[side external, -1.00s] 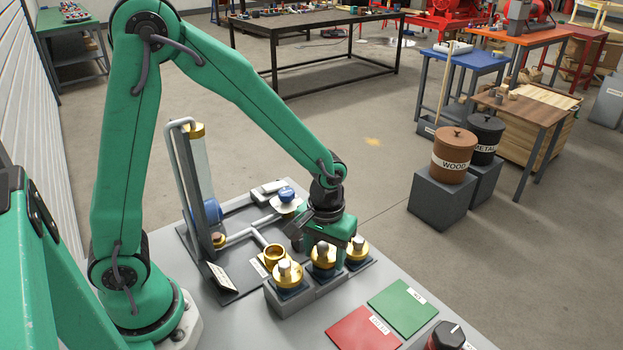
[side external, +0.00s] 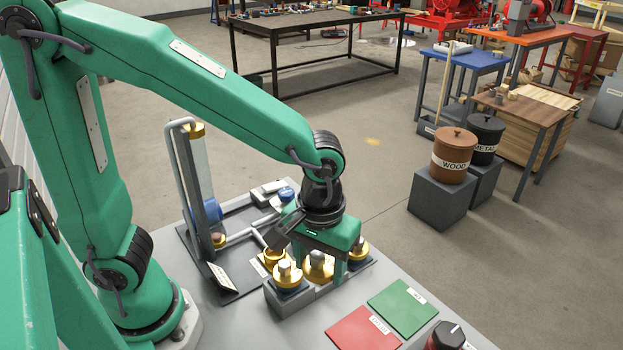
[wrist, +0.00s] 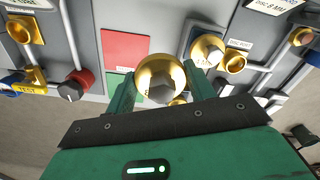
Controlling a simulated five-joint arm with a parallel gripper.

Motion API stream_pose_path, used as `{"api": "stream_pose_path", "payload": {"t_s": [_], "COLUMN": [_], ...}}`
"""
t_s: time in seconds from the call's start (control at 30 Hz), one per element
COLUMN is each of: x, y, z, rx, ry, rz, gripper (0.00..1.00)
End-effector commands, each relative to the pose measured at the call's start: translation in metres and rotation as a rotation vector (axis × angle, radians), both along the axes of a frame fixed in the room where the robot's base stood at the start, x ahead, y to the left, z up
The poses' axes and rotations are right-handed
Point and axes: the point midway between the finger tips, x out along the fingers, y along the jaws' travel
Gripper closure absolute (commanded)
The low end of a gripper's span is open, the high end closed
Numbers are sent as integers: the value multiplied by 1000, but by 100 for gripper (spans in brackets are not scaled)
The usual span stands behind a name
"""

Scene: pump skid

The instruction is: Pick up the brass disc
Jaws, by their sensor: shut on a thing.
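Several brass discs with grey knobs stand in a row on grey blocks. The middle brass disc (side external: 318,267) is under my gripper (side external: 322,272). In the wrist view this disc (wrist: 153,66) sits between my two green fingers, with its grey knob facing the camera. My gripper (wrist: 160,78) is shut on it. A second brass disc (side external: 287,275) stands on the near-left block, and a third (side external: 358,248) on the right block, partly behind a finger. I cannot tell whether the held disc is clear of its block.
A brass cup (side external: 272,258) and a pipe rig with a clear cylinder (side external: 202,170) stand left of the blocks. A red pad (side external: 363,331) and a green pad (side external: 403,306) lie in front to the right. A dark knob (side external: 445,338) is at the bottom edge.

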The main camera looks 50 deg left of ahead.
Motion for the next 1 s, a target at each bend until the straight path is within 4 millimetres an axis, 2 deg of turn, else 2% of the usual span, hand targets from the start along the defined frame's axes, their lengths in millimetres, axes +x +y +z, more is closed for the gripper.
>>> {"api": "stream_pose_path", "payload": {"t_s": [0.77,1.0], "x": [-4,0], "y": [-5,6], "z": [4,2], "rx": [-1,0], "ry": [-1,0], "rz": [0,23], "gripper": [74,74]}}
